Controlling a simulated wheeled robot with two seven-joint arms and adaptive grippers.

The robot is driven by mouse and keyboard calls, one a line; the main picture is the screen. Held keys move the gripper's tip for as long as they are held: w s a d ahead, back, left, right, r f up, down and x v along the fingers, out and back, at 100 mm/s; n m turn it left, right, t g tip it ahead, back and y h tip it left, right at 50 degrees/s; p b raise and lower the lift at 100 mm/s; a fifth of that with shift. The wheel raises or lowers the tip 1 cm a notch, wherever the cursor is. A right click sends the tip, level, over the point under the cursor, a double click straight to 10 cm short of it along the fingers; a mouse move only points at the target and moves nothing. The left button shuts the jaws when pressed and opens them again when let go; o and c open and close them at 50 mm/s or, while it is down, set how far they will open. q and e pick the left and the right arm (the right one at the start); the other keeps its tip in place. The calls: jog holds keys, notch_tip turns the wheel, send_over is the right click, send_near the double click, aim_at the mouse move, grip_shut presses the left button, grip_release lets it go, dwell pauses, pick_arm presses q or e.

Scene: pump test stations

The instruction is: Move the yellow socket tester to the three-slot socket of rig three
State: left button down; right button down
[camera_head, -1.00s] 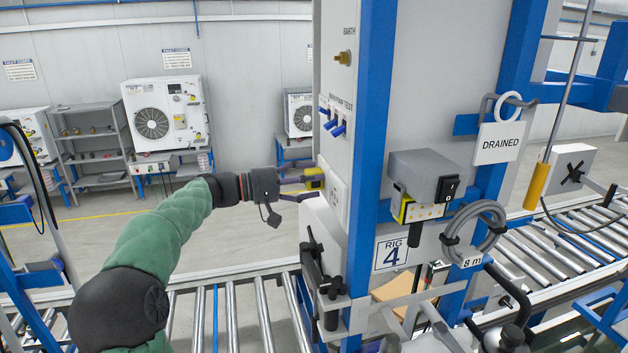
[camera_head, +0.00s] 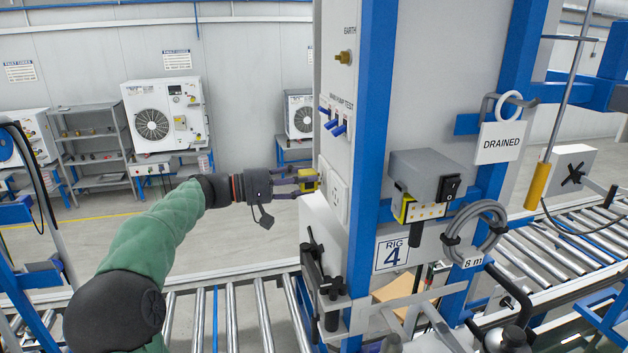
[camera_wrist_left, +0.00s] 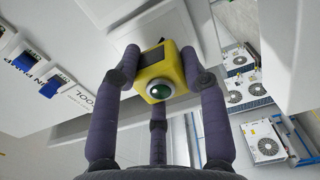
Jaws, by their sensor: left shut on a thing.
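The yellow socket tester (camera_head: 309,181) is between the fingers of my left gripper (camera_head: 300,181), close to the left face of the tall grey rig post. In the left wrist view the tester (camera_wrist_left: 160,75) shows a dark panel and a green dome facing the camera, with the gripper's fingers (camera_wrist_left: 158,80) around it. A white socket plate (camera_head: 338,199) is just right of the tester. I cannot tell whether they touch. The post's other face has a label reading RIG 4 (camera_head: 391,255); no rig three label is readable. My right gripper is not in view.
Blue switches (camera_head: 335,125) sit above the socket plate. Roller conveyors (camera_head: 235,315) run below. Open floor lies behind my left arm.

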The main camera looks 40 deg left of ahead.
pick_arm(q)
jog(key=shift+b+v, duration=0.5)
jog(key=shift+v, duration=1.65)
jog(key=shift+s, duration=0.1)
